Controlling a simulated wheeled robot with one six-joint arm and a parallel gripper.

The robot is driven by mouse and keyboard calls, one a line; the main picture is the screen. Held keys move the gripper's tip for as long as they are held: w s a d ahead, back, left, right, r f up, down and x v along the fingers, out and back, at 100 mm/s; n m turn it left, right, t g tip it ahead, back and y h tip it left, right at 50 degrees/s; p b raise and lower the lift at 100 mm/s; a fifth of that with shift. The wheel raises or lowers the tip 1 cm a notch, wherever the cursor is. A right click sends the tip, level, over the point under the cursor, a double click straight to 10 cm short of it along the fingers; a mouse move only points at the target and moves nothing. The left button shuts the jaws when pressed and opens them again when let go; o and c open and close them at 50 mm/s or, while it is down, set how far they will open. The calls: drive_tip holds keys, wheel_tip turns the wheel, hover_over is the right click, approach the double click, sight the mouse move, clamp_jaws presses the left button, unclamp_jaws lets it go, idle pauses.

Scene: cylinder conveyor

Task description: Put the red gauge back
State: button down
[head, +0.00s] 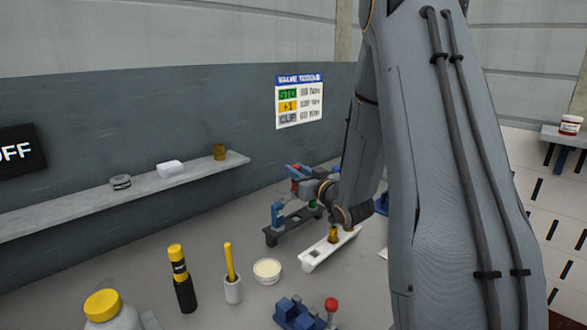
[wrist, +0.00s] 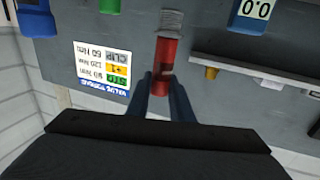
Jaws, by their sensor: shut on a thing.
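The red gauge (wrist: 163,62) is a red cylinder with a grey ribbed end, seen in the wrist view between the two fingers of my gripper (wrist: 162,88). My gripper is shut on it. In the head view my gripper (head: 298,171) is above the dark rack (head: 272,239), with a bit of the red gauge (head: 295,187) showing. A blue gauge (head: 278,215) stands in the rack's left end, and a green piece (head: 313,205) shows farther right. My wrist hides part of the rack, so I cannot see every seat.
A white block (head: 314,257) holding brass-coloured pieces stands in front of the rack. A cream bowl (head: 267,270), yellow-and-black marker (head: 181,280), grey cup (head: 233,291) and blue fixture with a red knob (head: 331,305) stand nearer. A wall shelf (head: 60,212) runs along the left.

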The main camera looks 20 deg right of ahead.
drive_tip(key=shift+f+b, duration=1.95)
drive_tip(key=shift+f, duration=1.1)
drive_tip(key=shift+s+f+b, duration=0.1)
drive_tip(key=shift+f+b, duration=0.4)
drive_tip(key=shift+f, duration=0.15)
drive_tip(key=shift+r+p, duration=0.45)
drive_tip(key=shift+r, duration=0.25)
drive_tip(key=shift+f+b, duration=0.55)
drive_tip(key=shift+f, duration=0.25)
drive_tip(key=shift+r+p, duration=0.5)
drive_tip(key=shift+r, duration=0.3)
drive_tip(key=shift+f+b, duration=0.65)
drive_tip(key=shift+f, duration=0.25)
drive_tip(key=c, duration=1.5)
unclamp_jaws()
drive_tip(key=shift+r, duration=0.1)
